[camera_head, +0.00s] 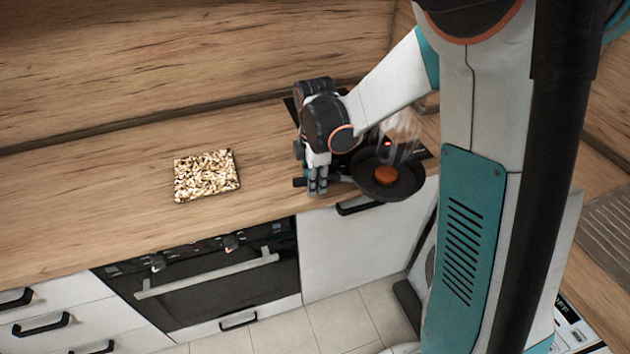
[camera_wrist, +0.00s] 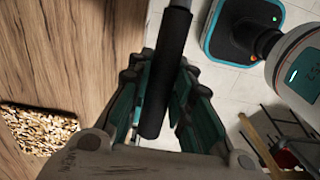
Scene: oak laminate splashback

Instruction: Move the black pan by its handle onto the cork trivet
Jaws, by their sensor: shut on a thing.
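The black pan (camera_head: 405,187) is at the right of the head view, with a round orange-brown piece of food (camera_head: 386,174) in it and steam above. Its handle points left into my gripper (camera_head: 318,186). In the wrist view the black handle (camera_wrist: 165,75) runs between the fingers of my gripper (camera_wrist: 158,110), which is shut on it. I cannot tell whether the pan is lifted clear of the surface below. The cork trivet (camera_head: 207,175), a mottled cream and brown square, lies flat on the counter to the left. It also shows in the wrist view (camera_wrist: 38,128).
A dark hob (camera_head: 424,153) with a red light is behind the pan, partly hidden by my arm. The wooden counter (camera_head: 265,150) between gripper and trivet is clear. An oven (camera_head: 215,275) is below the front edge; a wooden splashback (camera_head: 200,55) stands behind.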

